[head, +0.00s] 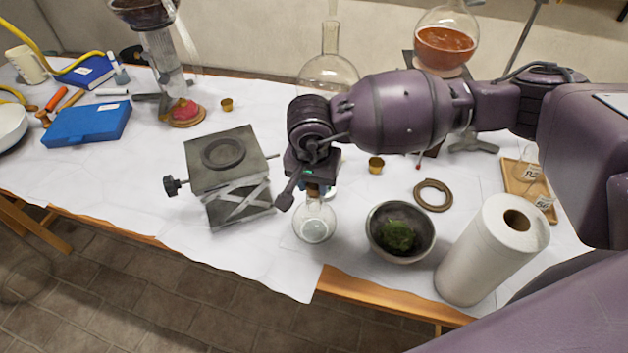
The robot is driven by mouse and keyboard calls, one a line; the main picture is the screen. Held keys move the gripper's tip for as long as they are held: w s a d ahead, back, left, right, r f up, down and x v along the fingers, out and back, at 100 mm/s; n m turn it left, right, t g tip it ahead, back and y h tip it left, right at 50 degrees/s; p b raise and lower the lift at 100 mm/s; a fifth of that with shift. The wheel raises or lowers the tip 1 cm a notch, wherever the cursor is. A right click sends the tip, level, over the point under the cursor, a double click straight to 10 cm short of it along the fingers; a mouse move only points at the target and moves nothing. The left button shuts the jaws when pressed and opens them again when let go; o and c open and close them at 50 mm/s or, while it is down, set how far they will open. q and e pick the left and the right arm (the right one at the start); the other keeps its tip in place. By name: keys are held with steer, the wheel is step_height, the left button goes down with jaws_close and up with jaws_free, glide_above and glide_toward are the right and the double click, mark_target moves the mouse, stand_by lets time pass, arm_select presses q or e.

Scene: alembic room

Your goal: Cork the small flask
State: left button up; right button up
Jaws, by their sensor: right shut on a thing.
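The small flask (314,224) is clear round glass and stands upright near the front edge of the white-covered table. My right gripper (311,182) points down directly over its neck and is shut. A small brownish bit, seemingly the cork (313,189), shows between the fingertips at the flask's mouth. The fingers hide most of it, so I cannot tell whether it is in the neck or just above. My left gripper is not in view.
A lab jack (228,165) stands left of the flask. A dark bowl with moss (372,235) and a paper roll (478,258) stand right. A cork ring (433,195) lies behind them. A large clear flask (328,76) stands behind my arm.

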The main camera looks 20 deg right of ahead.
mark_target(314, 185)
steer(key=shift+f, duration=0.2)
stand_by(0.6)
steer(key=o, duration=0.9)
steer(key=shift+o, duration=0.6)
steer(key=o, duration=0.3)
steer(key=shift+r, duration=0.15)
steer(key=shift+r+p, duration=1.35)
steer(key=shift+r, duration=2.05)
